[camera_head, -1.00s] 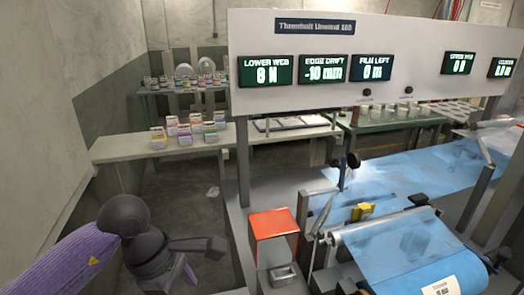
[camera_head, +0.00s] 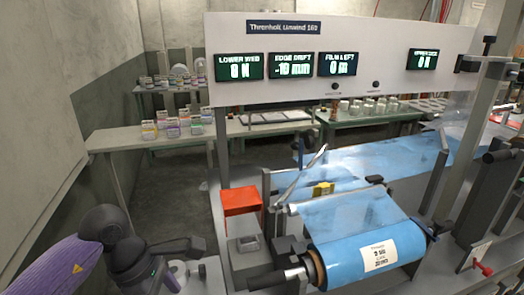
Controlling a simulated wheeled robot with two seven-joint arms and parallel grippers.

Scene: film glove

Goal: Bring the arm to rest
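My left arm comes in at the lower left, with a purple sleeve and dark grey joints. Its dark end part, my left gripper (camera_head: 180,260), hangs low beside the machine's left front corner. I cannot make out its fingertips well enough to tell open from shut, and I see nothing clearly held in it. My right arm and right gripper are not in view.
A film unwind machine with a display panel (camera_head: 345,50) fills the middle and right. A blue film roll (camera_head: 350,255) lies at its front, near a red-orange box (camera_head: 240,200). A bench (camera_head: 130,138) with small packs stands behind. The floor (camera_head: 175,215) between is clear.

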